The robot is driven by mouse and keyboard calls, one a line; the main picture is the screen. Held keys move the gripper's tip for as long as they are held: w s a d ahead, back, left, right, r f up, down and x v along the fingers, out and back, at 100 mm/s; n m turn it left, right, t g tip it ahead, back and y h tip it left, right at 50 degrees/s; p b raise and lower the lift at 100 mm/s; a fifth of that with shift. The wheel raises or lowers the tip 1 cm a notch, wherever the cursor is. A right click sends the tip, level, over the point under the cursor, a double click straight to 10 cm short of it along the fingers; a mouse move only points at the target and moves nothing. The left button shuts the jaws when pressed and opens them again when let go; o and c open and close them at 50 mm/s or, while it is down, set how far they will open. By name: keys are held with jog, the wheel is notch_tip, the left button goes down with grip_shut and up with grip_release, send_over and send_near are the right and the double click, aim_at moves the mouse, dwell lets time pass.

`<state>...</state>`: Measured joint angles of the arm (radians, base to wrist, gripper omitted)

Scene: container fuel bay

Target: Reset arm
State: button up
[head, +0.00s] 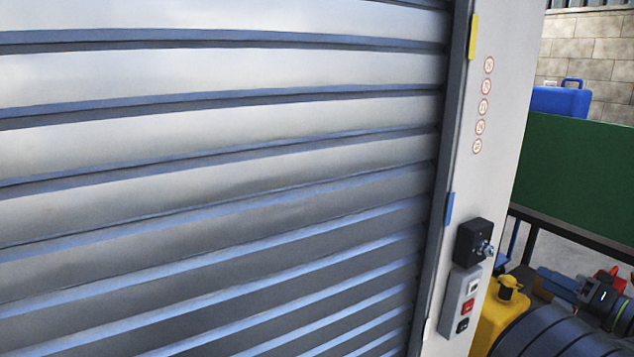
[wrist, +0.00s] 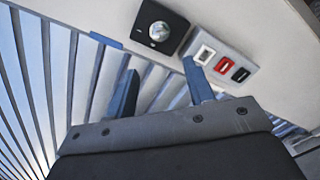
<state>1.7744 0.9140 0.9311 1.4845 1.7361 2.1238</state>
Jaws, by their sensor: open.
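My gripper (wrist: 160,67) is open in the wrist view, its two blue fingers apart with nothing between them. In the head view my gripper (head: 556,284) is at the lower right, right of the door post and apart from it. A black switch box (head: 470,243) with a silver key or knob is on the post; it also shows at the top of the wrist view (wrist: 160,27). Below it in the head view is a grey button box (head: 465,306) with white, red and black buttons; in the wrist view the button box (wrist: 221,61) is beyond the right finger.
A ribbed metal roller shutter (head: 210,180), closed across the visible part, fills the left of the head view. A yellow can (head: 497,315) stands behind my arm.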

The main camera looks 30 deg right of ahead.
aim_at(491, 252)
jog(key=w, duration=1.3)
jog(key=shift+w+d+f, duration=0.15)
jog(key=shift+w+f, duration=0.1)
jog(key=shift+w, duration=0.1)
jog(key=shift+s+n, duration=0.1)
jog(key=shift+n, duration=0.3)
jog(key=n, duration=1.1)
jog(key=shift+h, duration=0.3)
jog(key=shift+s, duration=1)
